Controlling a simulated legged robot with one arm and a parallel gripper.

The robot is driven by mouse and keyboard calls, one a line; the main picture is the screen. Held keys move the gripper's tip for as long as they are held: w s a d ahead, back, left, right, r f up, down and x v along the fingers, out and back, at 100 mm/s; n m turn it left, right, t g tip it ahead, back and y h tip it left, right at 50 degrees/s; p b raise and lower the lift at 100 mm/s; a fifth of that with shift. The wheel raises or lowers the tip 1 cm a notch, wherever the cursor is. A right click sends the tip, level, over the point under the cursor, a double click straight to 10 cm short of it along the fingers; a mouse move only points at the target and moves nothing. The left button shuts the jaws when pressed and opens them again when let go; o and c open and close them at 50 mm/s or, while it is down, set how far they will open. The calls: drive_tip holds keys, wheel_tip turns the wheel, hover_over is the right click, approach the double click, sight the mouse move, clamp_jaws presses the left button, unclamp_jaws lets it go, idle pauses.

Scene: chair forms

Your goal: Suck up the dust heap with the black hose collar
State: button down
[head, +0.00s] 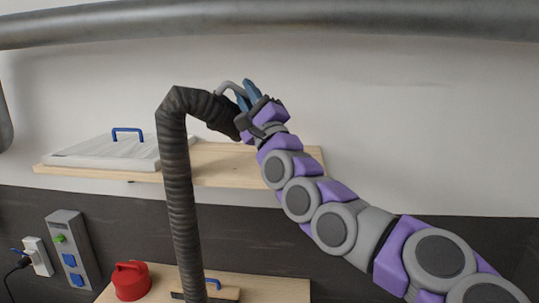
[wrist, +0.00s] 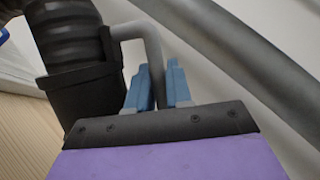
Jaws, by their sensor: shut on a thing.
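The black ribbed hose (head: 179,190) rises from below, bends over and runs right to my gripper (head: 246,92). In the wrist view my gripper (wrist: 158,82) has its blue fingers around the grey handle (wrist: 150,45) of the black hose collar (wrist: 88,92). The collar hangs at the left of the fingers, above the wooden shelf. In the head view the collar (head: 238,127) is partly hidden by my gripper. I cannot make out a dust heap in either view; part of the shelf lies behind the hose and collar.
The wooden shelf (head: 215,163) carries a white sheet-like thing (head: 100,152) with a blue handle (head: 128,132). A grey pipe (head: 270,24) crosses the wall above. Below are a lower wooden surface (head: 265,288), a red lidded pot (head: 130,281) and wall sockets (head: 72,250).

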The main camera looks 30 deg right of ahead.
drive_tip(key=shift+r+p, duration=1.9)
drive_tip(key=shift+r, duration=1.1)
drive_tip(key=shift+f, duration=0.1)
